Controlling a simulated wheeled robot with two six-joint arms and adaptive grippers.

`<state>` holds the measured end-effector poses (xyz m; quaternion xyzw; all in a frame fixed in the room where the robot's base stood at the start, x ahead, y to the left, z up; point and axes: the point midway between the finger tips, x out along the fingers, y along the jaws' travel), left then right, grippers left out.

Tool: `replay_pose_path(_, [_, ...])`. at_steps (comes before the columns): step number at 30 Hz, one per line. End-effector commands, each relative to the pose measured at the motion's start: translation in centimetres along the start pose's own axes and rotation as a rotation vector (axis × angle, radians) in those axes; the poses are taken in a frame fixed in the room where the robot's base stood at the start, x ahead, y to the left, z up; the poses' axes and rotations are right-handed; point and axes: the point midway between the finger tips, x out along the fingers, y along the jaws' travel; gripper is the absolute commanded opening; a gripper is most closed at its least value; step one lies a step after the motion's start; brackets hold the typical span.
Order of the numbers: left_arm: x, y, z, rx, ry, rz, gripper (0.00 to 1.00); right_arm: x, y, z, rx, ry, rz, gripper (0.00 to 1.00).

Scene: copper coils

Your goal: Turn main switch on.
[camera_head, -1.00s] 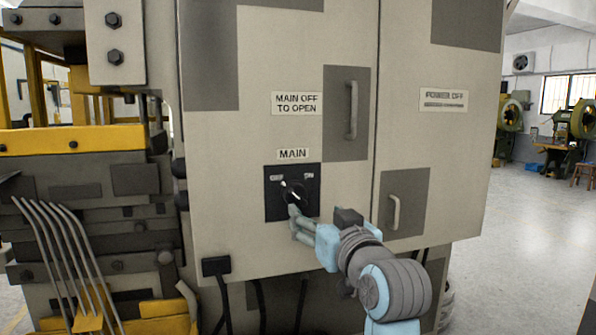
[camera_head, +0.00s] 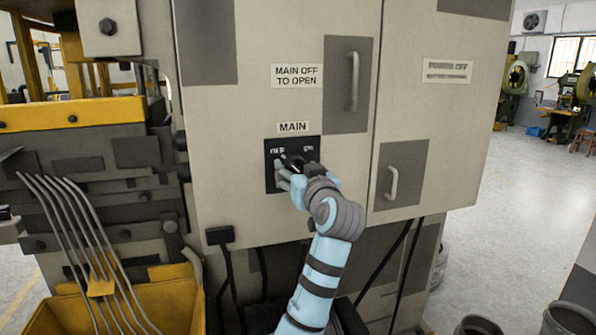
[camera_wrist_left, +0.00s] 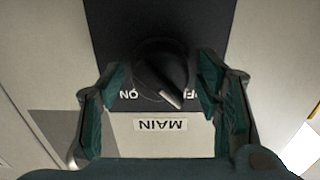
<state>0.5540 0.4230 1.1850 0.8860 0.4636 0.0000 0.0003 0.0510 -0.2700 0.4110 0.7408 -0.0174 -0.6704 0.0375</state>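The main switch is a black rotary knob (camera_wrist_left: 160,68) on a dark switch plate (camera_head: 271,182) under the MAIN label (camera_head: 293,127). In the left wrist view the picture is upside down, and the knob's white pointer slants toward the OFF lettering, away from ON. My left gripper (camera_head: 288,170) is at the switch plate and hides much of the knob in the head view. In the left wrist view my left gripper (camera_wrist_left: 162,80) has its fingers apart on both sides of the knob, with narrow gaps visible. My right gripper does not show.
The grey cabinet (camera_head: 240,215) has a vertical door handle (camera_head: 353,80) above right of the switch and a second handle (camera_head: 391,183) lower right. Open floor lies at right.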

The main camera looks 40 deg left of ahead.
Motion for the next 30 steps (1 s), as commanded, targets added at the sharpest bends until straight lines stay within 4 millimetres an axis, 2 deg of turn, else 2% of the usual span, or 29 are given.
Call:
replay_pose_path(1, [0.0, 0.0, 0.0, 0.0, 0.0, 0.0, 0.45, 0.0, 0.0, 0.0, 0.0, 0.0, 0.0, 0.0])
replay_pose_path(6, [0.0, 0.0, 0.0, 0.0, 0.0, 0.0, 0.18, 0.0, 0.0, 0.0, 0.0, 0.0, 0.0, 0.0])
replay_pose_path(7, [0.0, 0.0, 0.0, 0.0, 0.0, 0.0, 0.16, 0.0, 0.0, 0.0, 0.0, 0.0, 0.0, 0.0])
replay_pose_path(19, [0.0, 0.0, -0.2, 0.07, -0.001, -0.001, 0.16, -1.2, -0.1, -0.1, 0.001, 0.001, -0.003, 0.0])
replay_pose_path(30, [0.0, 0.0, -0.6, 0.342, -0.002, 0.0, 0.16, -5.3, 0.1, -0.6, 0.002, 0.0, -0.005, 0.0])
